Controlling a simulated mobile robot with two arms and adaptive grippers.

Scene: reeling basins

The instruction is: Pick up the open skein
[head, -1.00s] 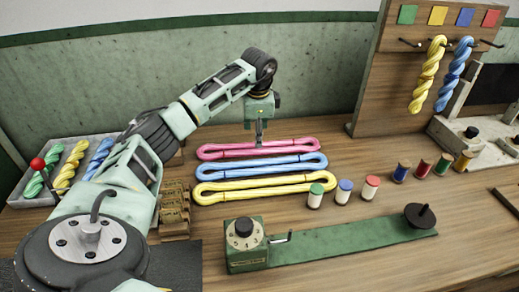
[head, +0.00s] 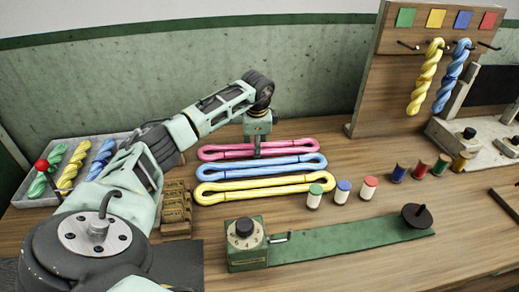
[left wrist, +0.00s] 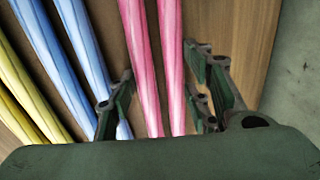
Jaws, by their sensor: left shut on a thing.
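Three open skeins lie side by side on the wooden table: pink (head: 220,154), blue (head: 225,173) and yellow (head: 235,193). My left gripper (head: 257,153) is down at the middle of the pink skein, pointing downward. In the left wrist view, my left gripper (left wrist: 163,95) has a finger on either side of both strands of the pink skein (left wrist: 148,55) and is shut on them. The blue skein (left wrist: 85,45) runs just outside one finger, close to it. The yellow skein (left wrist: 22,90) is farther off. The fingertips' lower ends are hard to see. My right gripper is out of view.
A tray (head: 35,198) of twisted skeins stands at the left. A pegged board (head: 385,85) with hanging yellow and blue twists stands at the back right. Several thread spools (head: 343,192) and a green winder (head: 345,238) lie in front and right.

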